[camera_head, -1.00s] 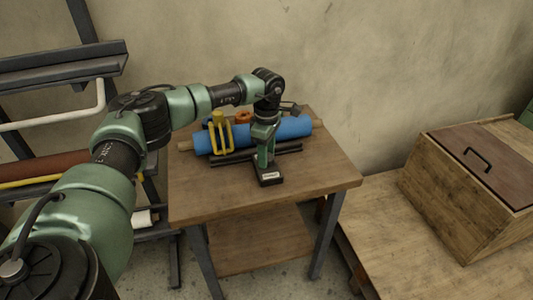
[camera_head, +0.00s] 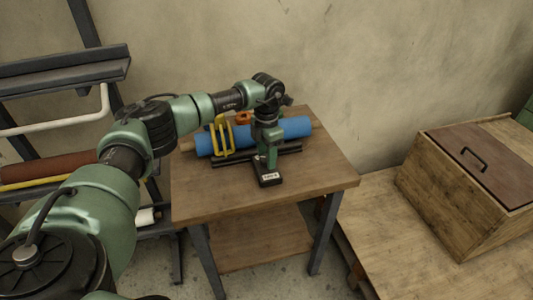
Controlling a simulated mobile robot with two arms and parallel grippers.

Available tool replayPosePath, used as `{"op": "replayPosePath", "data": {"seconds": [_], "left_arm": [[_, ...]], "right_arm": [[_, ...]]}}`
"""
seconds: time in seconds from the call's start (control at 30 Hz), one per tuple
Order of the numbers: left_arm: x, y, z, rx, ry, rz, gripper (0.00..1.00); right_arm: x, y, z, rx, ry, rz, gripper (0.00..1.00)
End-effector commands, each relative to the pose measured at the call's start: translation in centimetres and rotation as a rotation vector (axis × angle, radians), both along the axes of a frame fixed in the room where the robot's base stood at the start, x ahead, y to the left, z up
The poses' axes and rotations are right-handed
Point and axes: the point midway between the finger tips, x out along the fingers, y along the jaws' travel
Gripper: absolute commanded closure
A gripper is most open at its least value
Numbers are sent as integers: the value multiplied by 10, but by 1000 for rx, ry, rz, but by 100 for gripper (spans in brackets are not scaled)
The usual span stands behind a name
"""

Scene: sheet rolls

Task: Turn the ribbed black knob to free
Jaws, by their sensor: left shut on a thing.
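A small stand with a green post (camera_head: 271,157) and a black foot stands on the front middle of the wooden table (camera_head: 215,198). A white label (camera_head: 270,176) with dark marks too small to read is on the foot. My left gripper (camera_head: 267,131) points down from above onto the top of the post and is shut there. The ribbed black knob is mostly hidden by the gripper, so its ribs and its setting cannot be made out. My right gripper is not in view.
A blue roll (camera_head: 297,127) lies behind the stand, with a yellow forked piece (camera_head: 221,138), an orange ring (camera_head: 243,118) and a dark bar (camera_head: 232,159) around it. A rack is at left. A wooden box (camera_head: 465,220) is at right. The table's front is clear.

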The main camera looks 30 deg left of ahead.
Motion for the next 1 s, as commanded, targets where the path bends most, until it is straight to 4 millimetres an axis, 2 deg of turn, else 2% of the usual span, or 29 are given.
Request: {"op": "replayPosePath", "data": {"seconds": [1.0], "left_arm": [[2, 0, 4, -2, -5, 966, 98]], "right_arm": [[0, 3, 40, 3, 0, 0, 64]]}}
